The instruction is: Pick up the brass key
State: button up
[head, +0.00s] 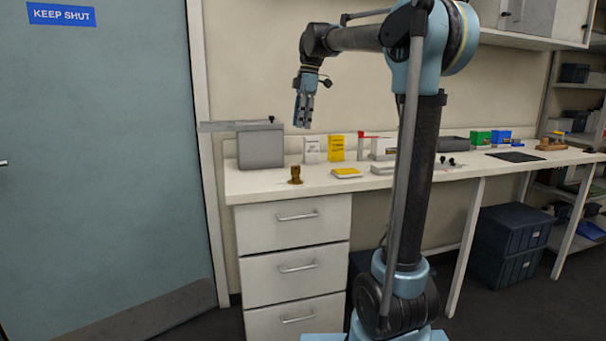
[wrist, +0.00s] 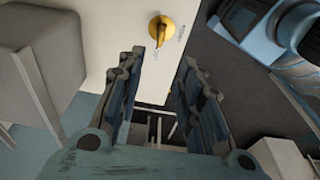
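A small brass-coloured piece (head: 295,174), which I take for the brass key, stands on the white counter near its left front edge. In the wrist view a yellow-brass piece (wrist: 161,28), apparently the same one, lies beyond the fingertips on a white surface, with small dark lettering beside it. Its exact key shape is hard to make out. My gripper (head: 303,124) hangs above the counter, fingers down, well above the brass piece. In the wrist view my gripper (wrist: 160,62) has its fingers spread, with nothing between them.
A grey box (head: 261,148) stands left of the brass piece. White and yellow cartons (head: 336,148) stand behind, and a flat yellow item (head: 347,173) lies to the right. The white counter (head: 262,185) has clear space around the brass piece. Drawers (head: 297,266) are below.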

send_over(296, 167)
jog(key=w, duration=0.1)
notch_tip(296, 167, down, 12)
jog(key=shift+w+d+r, duration=0.1)
jog(key=shift+d+r, duration=0.05)
jog(key=shift+r, duration=0.1)
jog(key=shift+s+a+f, duration=0.1)
jog(key=shift+a+f, duration=0.05)
jog(key=shift+f, duration=1.25)
jog(key=shift+s+a+f, duration=0.1)
jog(key=shift+f, duration=1.3)
grip_shut()
